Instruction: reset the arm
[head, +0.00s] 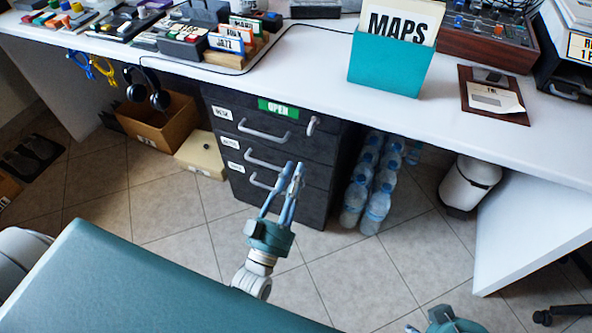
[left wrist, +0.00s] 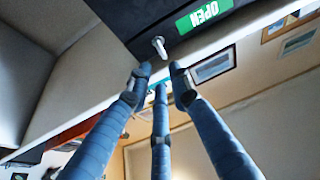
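My left gripper (head: 294,168) reaches up from below in front of the dark drawer cabinet (head: 228,128). Its blue fingers stand a little apart with nothing between them, and they also show in the left wrist view (left wrist: 160,75). In that view a metal drawer handle (left wrist: 159,46) and the green OPEN label (left wrist: 204,14) lie beyond the fingertips, and I see no contact. The cabinet's drawers look shut. My right gripper (head: 448,322) shows only in part at the bottom edge, with its fingers mostly cut off.
The white counter (head: 320,60) runs above the cabinet, bearing a teal MAPS holder (head: 388,62). Water bottles (head: 370,185) and a white bin (head: 468,185) stand right of the cabinet. A cardboard box (head: 160,120) and headphones (head: 160,98) are at left. Tiled floor in front is clear.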

